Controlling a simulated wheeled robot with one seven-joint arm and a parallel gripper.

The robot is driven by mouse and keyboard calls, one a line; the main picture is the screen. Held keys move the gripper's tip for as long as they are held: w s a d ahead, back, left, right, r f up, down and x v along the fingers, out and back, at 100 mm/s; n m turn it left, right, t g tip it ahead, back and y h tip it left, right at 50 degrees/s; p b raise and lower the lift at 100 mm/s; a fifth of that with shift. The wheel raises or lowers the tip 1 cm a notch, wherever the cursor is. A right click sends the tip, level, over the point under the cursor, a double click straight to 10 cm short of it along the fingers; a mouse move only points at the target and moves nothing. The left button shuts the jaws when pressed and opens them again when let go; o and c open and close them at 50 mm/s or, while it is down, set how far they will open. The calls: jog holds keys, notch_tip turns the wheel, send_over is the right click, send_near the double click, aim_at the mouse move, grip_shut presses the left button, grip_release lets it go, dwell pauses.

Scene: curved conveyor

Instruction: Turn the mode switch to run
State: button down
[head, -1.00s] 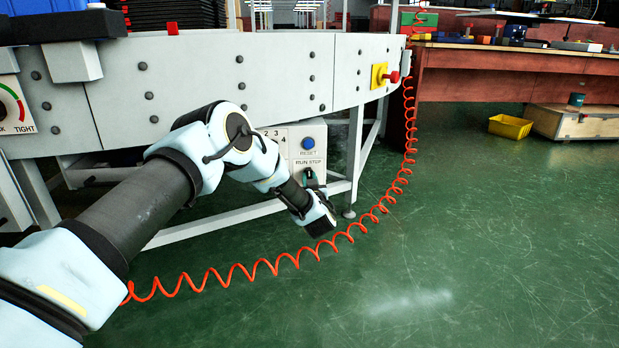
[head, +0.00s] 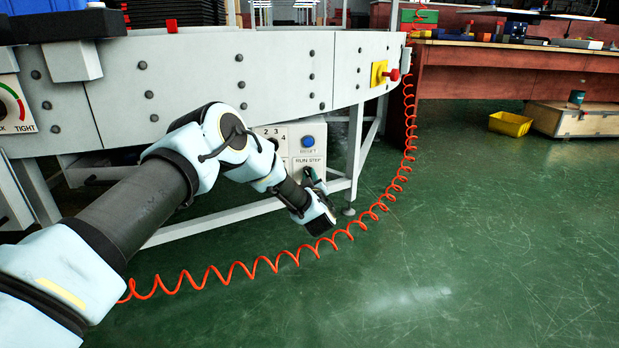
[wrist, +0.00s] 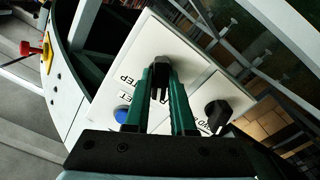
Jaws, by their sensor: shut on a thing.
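The mode switch is a black knob (wrist: 159,93) on the white control panel (wrist: 188,70), under a RUN STEP label. In the wrist view the green fingers of my gripper (wrist: 159,74) stand on both sides of the knob and are shut on it. The label is upside down there, and the fingers hide part of it. In the head view my gripper (head: 314,180) is at the lower part of the panel and covers the knob. I cannot tell which word the knob points to.
A blue RESET button (head: 308,141) sits above the switch. A second black knob (wrist: 217,115) is beside it in the wrist view. A red emergency button (head: 393,75) is on the conveyor (head: 200,80). A coiled red hose (head: 275,264) hangs below my arm.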

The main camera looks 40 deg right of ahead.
jog(key=c, duration=0.8)
grip_release()
jog(key=shift+o, duration=0.2)
jog(key=shift+s, duration=0.1)
jog(key=p+v, duration=0.4)
jog(key=v, duration=0.6)
jog(key=shift+s+a, duration=0.2)
jog(key=shift+a, duration=0.1)
